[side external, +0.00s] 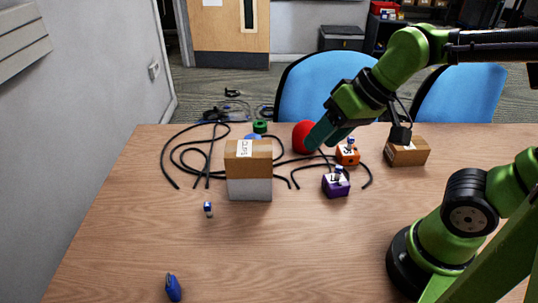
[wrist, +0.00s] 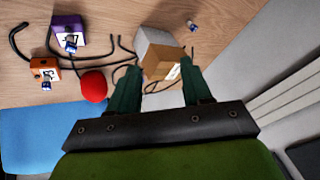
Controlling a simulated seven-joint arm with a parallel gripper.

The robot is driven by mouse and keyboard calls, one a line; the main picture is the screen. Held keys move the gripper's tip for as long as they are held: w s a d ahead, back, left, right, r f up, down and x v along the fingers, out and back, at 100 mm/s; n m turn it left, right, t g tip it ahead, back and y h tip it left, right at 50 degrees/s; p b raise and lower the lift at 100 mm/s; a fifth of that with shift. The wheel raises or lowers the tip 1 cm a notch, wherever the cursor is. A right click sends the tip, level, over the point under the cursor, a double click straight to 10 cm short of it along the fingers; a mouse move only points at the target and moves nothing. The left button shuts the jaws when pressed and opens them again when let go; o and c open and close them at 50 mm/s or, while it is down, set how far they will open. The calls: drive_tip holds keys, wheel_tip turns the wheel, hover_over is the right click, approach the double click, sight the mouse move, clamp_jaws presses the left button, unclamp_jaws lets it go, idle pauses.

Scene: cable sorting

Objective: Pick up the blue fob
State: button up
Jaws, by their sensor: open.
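The blue fob (side external: 173,288) lies on bare wood near the front left edge of the table in the side view. I cannot make it out in the wrist view. My gripper (side external: 318,138) is above the back of the table, by the red ball, far behind and to the right of the fob. In the wrist view my gripper (wrist: 160,72) has its two green fingers apart, with nothing held between them. The cardboard-and-white box shows beyond the fingertips there.
The cardboard-and-white box (side external: 249,183) stands mid-table among black cables (side external: 205,160). A small blue-and-white item (side external: 208,209) is in front of it. A red ball (side external: 303,137), orange box (side external: 347,155), purple box (side external: 335,186) and brown box (side external: 407,152) stand right. The front middle is clear.

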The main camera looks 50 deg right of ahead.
drive_tip(key=w+a+n+g, duration=0.25)
drive_tip(key=w+a, duration=0.25)
drive_tip(key=a, duration=0.5)
drive_tip(key=m+g+h, duration=0.3)
drive_tip(key=m, duration=0.5)
hover_over(169, 281)
wheel_tip(169, 281, down, 6)
drive_tip(key=shift+n, duration=0.25)
drive_tip(key=f, duration=1)
drive_tip(key=shift+s+d+f, duration=0.2)
drive_tip(key=shift+d+f, duration=0.05)
drive_tip(key=shift+w+a+f, duration=0.1)
drive_tip(key=shift+a+f, duration=0.05)
drive_tip(key=shift+f, duration=1.4)
drive_tip(key=shift+w+a+f, duration=0.1)
drive_tip(key=shift+f, duration=1.4)
clamp_jaws()
